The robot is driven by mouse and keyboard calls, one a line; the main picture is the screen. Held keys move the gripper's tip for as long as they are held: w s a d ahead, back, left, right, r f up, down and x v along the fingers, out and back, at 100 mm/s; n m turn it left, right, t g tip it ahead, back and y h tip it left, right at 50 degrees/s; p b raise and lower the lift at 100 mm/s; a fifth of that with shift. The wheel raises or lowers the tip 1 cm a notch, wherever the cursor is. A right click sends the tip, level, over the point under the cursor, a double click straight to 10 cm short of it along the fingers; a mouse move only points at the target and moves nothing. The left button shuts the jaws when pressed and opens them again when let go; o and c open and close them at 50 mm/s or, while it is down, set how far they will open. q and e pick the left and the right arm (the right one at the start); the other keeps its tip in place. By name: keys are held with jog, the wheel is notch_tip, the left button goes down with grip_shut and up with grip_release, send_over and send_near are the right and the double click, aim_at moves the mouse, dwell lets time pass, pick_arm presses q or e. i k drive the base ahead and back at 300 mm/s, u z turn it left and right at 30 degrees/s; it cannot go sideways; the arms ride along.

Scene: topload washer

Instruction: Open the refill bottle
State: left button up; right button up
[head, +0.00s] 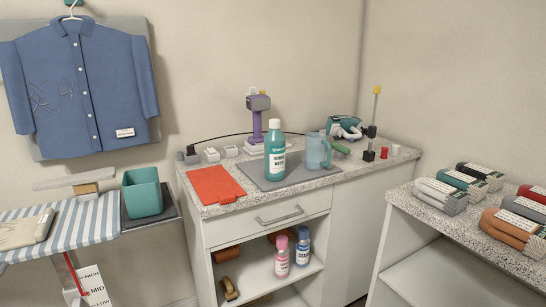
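A teal bottle (275,155) with a white cap and a white label stands upright on a grey mat (258,173) on the speckled counter. The cap (275,124) sits on top of the bottle. The label is too small to read fully, so I cannot tell for sure that this is the refill bottle. A pink bottle (282,257) and a blue bottle (303,247) stand on the shelf below. Neither of my grippers shows in the head view.
A translucent blue jug (318,151) stands right beside the teal bottle. A purple device (258,115) stands behind it, and a red board (213,185) lies to its left. Folded textiles (520,225) lie on the right counter. A teal bin (142,192) stands at left.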

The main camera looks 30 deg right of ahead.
aim_at(275, 141)
jog(key=z, duration=0.6)
jog(key=i, duration=0.6)
jog(key=z, duration=0.3)
